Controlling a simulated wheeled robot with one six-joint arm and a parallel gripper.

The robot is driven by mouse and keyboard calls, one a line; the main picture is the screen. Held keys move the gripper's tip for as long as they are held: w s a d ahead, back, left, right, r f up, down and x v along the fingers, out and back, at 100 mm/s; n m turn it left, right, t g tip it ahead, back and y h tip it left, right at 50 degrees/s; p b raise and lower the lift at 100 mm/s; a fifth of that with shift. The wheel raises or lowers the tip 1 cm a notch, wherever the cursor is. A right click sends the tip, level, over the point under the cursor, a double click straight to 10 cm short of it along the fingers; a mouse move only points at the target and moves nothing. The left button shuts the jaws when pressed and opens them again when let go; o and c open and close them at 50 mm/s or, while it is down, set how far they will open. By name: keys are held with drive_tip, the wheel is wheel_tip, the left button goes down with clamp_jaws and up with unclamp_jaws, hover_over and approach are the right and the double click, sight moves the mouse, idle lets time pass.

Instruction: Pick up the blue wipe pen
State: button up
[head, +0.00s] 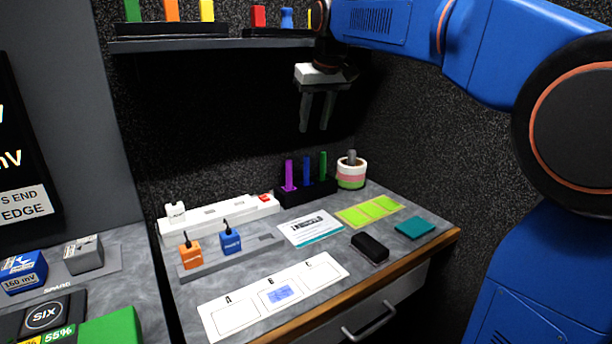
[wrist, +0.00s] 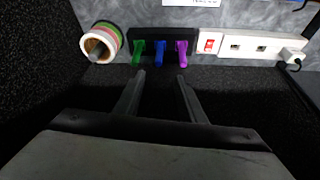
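The blue wipe pen (head: 307,171) stands upright in a black holder (head: 290,199) at the back of the desk. It is between a purple pen (head: 289,174) on its left and a green pen (head: 323,165) on its right. In the wrist view the blue pen (wrist: 160,51) is in the middle, with the order reversed. My gripper (head: 314,128) is open and empty, its fingers pointing down, above the holder and apart from it. In the wrist view its fingertips (wrist: 161,76) straddle the line toward the blue pen.
A striped pot (head: 351,174) stands right of the holder. A white power strip (head: 220,216) with a red switch sits close on its left. A shelf (head: 215,44) hangs above. A black block (head: 370,248), a card (head: 310,228) and a teal pad (head: 415,228) lie in front.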

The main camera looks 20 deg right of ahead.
sight(308, 161)
drive_tip(key=x, duration=1.1)
drive_tip(key=shift+s, duration=0.15)
drive_tip(key=shift+s+x, duration=0.1)
drive_tip(key=shift+x, duration=1.25)
drive_tip(key=shift+s+x, duration=0.15)
drive_tip(key=shift+x, duration=1.15)
drive_tip(key=shift+d+f, duration=0.1)
drive_tip(key=shift+d, duration=0.15)
clamp_jaws()
